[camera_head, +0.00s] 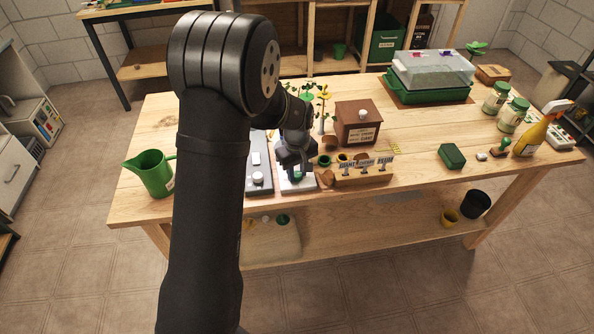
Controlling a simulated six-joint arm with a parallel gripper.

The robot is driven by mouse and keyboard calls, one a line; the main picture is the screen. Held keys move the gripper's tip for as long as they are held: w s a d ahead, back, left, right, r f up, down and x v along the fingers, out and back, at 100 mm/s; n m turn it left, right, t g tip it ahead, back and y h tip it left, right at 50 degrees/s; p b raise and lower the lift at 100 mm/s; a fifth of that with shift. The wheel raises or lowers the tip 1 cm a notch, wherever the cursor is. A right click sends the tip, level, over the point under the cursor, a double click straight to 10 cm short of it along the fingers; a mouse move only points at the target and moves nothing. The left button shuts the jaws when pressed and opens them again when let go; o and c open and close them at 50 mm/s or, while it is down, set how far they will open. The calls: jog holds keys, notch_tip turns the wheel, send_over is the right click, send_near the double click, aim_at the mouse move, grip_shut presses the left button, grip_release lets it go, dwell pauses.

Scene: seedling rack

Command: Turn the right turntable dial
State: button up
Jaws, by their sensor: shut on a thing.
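Two flat panels lie side by side near the front edge of the workbench. The left panel (256,158) is grey and carries a white round dial (258,177). The right panel (293,186) is pale, and my gripper (296,168) points down over it. My gripper is shut on the small right turntable dial (298,176), which is mostly hidden by the fingers. My arm hides part of the bench left of the panels, and the angle of the right dial cannot be made out.
A wooden stand with small labels (362,180) sits close on the right. Behind are potted seedlings (322,108) and a brown box (358,122). A green jug (152,172) stands left, a covered green tray (430,92) back right.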

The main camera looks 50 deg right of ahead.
aim_at(297, 173)
jog(key=o, duration=1)
jog(key=shift+c, duration=0.2)
jog(key=shift+r, duration=0.1)
notch_tip(297, 173, up, 17)
jog(key=shift+r, duration=0.15)
notch_tip(297, 173, down, 18)
jog(key=shift+r, duration=0.25)
dwell(0.5)
